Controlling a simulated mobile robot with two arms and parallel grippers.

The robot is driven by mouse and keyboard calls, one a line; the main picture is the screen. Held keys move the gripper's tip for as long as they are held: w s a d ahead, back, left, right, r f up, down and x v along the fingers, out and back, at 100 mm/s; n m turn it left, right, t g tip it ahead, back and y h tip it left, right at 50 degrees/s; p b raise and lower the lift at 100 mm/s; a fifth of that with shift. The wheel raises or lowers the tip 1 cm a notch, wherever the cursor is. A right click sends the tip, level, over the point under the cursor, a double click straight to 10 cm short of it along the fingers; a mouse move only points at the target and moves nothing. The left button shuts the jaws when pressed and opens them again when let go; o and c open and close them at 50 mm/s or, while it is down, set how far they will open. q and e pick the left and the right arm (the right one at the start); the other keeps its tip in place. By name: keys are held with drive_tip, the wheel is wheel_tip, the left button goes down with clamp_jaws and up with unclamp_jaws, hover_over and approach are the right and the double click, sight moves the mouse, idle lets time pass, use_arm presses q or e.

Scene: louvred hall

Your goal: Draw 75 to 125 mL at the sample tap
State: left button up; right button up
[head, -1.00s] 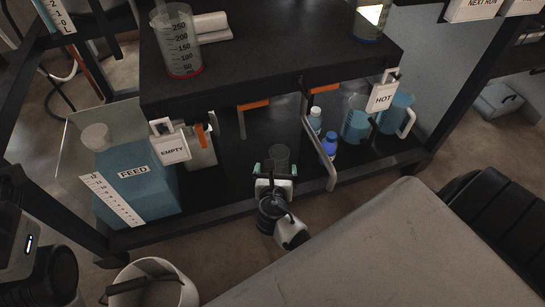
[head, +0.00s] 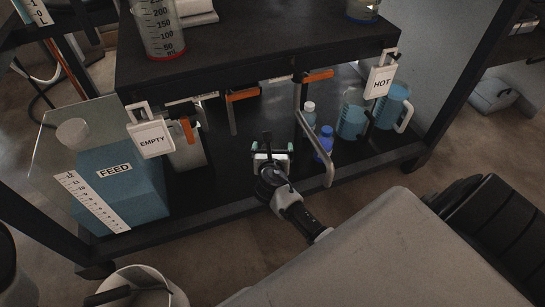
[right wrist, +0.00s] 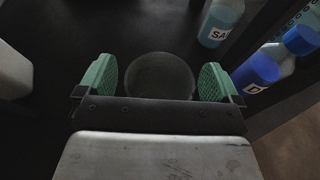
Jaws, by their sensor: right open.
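My right gripper (head: 271,148) is open, low at the front of the lower shelf. In the right wrist view its green-padded fingers (right wrist: 160,78) stand on either side of a round, dark, see-through vessel (right wrist: 160,68), with a small gap at each side. In the head view the gripper mostly hides this vessel. Orange-handled taps (head: 242,95) and (head: 318,76) sit under the upper shelf's front edge. A bent grey pipe (head: 328,165) hangs right of the gripper. I cannot tell which tap is the sample tap. My left gripper is not in view.
A blue FEED tank (head: 115,180) stands left, beside an EMPTY tag (head: 151,138). A blue bottle (head: 323,145), a paler bottle (right wrist: 218,22) marked "SA" and blue-filled jugs (head: 390,107) stand right, near a HOT tag (head: 380,82). A graduated beaker (head: 160,30) stands above. A bucket (head: 145,290) is at front left.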

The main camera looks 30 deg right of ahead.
drive_tip(key=shift+c, duration=0.4)
drive_tip(key=c, duration=1.1)
drive_tip(key=shift+r, duration=0.1)
drive_tip(key=shift+c, duration=0.2)
